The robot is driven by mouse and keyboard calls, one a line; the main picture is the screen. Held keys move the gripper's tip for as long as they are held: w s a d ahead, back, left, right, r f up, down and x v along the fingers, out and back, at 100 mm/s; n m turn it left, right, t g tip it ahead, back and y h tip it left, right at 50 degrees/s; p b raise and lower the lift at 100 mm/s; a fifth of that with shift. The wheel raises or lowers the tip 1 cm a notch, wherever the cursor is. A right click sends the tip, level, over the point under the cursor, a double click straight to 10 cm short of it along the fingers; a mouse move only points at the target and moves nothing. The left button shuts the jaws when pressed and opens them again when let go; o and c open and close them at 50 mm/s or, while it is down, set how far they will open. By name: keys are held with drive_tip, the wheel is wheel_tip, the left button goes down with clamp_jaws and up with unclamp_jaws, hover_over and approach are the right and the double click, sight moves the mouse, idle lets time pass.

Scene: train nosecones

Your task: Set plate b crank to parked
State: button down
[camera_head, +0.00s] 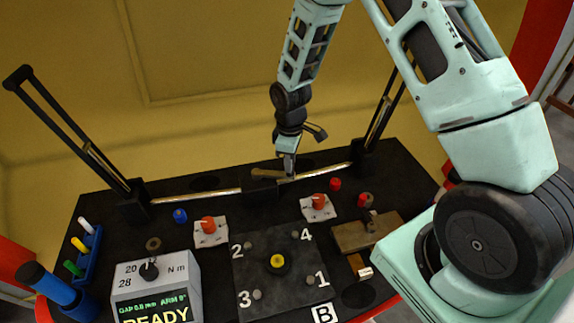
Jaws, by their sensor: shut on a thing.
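My gripper (290,171) points down at the back middle of the black table, with its fingertips at the right end of a short brass-coloured bar (267,174). It is shut on this bar, which looks like the crank handle. The bar lies just above a dark block (261,192) on a silver rod (223,193). The fingers partly cover the bar's right end, and the exact grip is too small to see. A dark plate (264,247) with corners numbered 1 to 4 and a yellow centre lies in front. A white "B" label (323,314) is at its front edge.
Red knobs stand on white cards, left (208,225) and right (318,201). Tall black arms rise at left (70,135) and right (383,110). A grey display box (155,285) reading READY is front left. A brown block (366,233) is at right. A yellow wall stands behind.

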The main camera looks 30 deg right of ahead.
drive_tip(key=shift+w+d+n+p, duration=0.2)
drive_tip(key=shift+w+d+n, duration=0.1)
drive_tip(key=shift+w+n, duration=0.35)
drive_tip(key=shift+w+d+n+p, duration=0.25)
drive_tip(key=shift+w+n, duration=0.25)
drive_tip(key=shift+n, duration=0.25)
drive_tip(key=shift+w+d+n+p, duration=0.15)
drive_tip(key=shift+w+d+n, duration=0.2)
drive_tip(key=shift+w+n, duration=0.3)
drive_tip(key=c, duration=1.3)
unclamp_jaws()
drive_tip(key=shift+o, duration=0.2)
drive_tip(key=shift+r, duration=0.1)
wheel_tip(320, 180, up, 17)
drive_tip(key=shift+r+b, duration=0.15)
drive_tip(key=shift+b, duration=0.25)
